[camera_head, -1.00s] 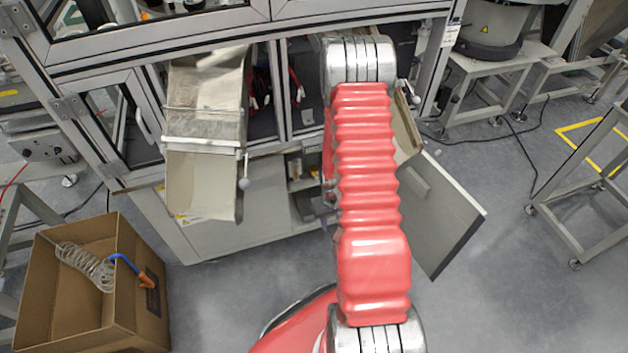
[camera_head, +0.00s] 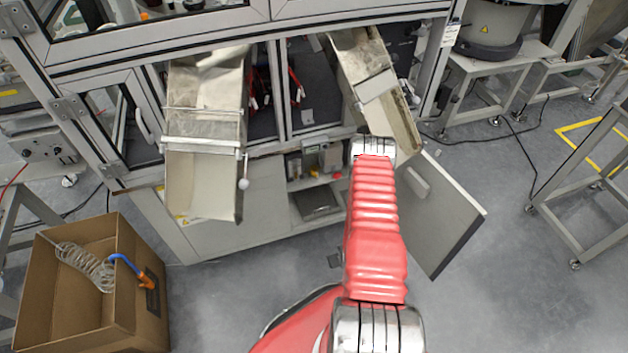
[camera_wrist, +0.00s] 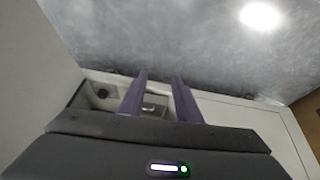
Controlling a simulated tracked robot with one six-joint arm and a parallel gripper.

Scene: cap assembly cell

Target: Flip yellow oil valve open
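I cannot make out the yellow oil valve in either view. The lower cabinet (camera_head: 232,228) stands open in the head view, and small fittings (camera_head: 312,160) show inside it, too small to identify. My gripper (camera_wrist: 159,76) shows in the wrist view as two purple fingers set apart with nothing between them. Behind the fingers, the wrist view shows an open compartment (camera_wrist: 103,100) with a small grey item (camera_wrist: 154,106) in it.
An open grey cabinet door (camera_head: 440,225) sticks out just right of my arm. Two metal chutes (camera_head: 203,185) (camera_head: 385,100) overhang the cabinet. A cardboard box (camera_head: 100,325) with a coiled hose (camera_head: 85,265) stands at lower left. The floor right of the door is clear.

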